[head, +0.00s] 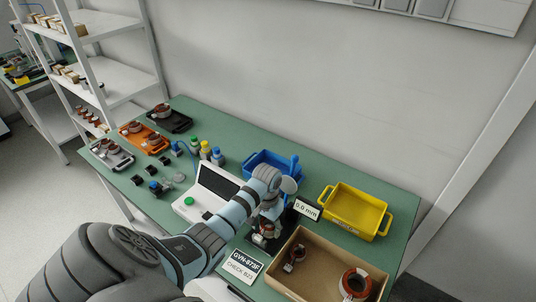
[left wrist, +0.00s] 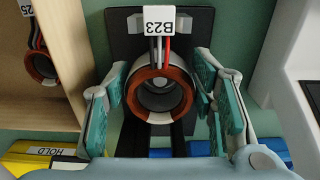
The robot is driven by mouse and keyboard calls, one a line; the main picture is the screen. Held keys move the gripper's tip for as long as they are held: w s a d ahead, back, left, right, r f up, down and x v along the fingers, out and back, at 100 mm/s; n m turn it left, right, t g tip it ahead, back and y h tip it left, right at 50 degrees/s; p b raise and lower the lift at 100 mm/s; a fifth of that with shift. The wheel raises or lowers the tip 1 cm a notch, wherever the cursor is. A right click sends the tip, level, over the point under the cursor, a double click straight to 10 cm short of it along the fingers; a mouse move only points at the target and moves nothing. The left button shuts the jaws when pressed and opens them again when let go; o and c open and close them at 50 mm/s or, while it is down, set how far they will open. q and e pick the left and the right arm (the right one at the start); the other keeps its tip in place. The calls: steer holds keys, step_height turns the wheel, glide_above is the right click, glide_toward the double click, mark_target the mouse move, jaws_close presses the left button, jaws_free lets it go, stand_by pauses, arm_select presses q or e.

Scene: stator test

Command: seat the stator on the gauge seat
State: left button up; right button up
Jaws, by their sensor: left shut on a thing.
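The stator (left wrist: 176,75), a grey ring with copper windings, red and black leads and a white tag B23 (left wrist: 159,20), sits between the teal pads of my left gripper (left wrist: 158,92), which is shut on it. The black gauge plate (left wrist: 123,45) lies behind and under the stator; whether the stator touches the seat cannot be told. In the head view my left gripper (head: 269,218) reaches down at the black gauge (head: 287,243), with the stator (head: 267,231) partly hidden. My right gripper is not in view.
A cardboard box (head: 325,252) with two other stators stands right of the gauge. A yellow bin (head: 357,208) and a blue bin (head: 262,158) stand behind. A 5.0 mm sign (head: 307,209), a white screen device (head: 214,185) and a GVN-073F card (head: 243,266) are close by.

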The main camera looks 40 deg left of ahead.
arm_select(q)
steer(key=shift+f, duration=0.35)
steer(key=o, duration=1.5)
steer(key=shift+o, duration=0.2)
step_height(320, 180, up, 8)
steer(key=shift+f, duration=0.2)
steer(key=shift+d+f, duration=0.1)
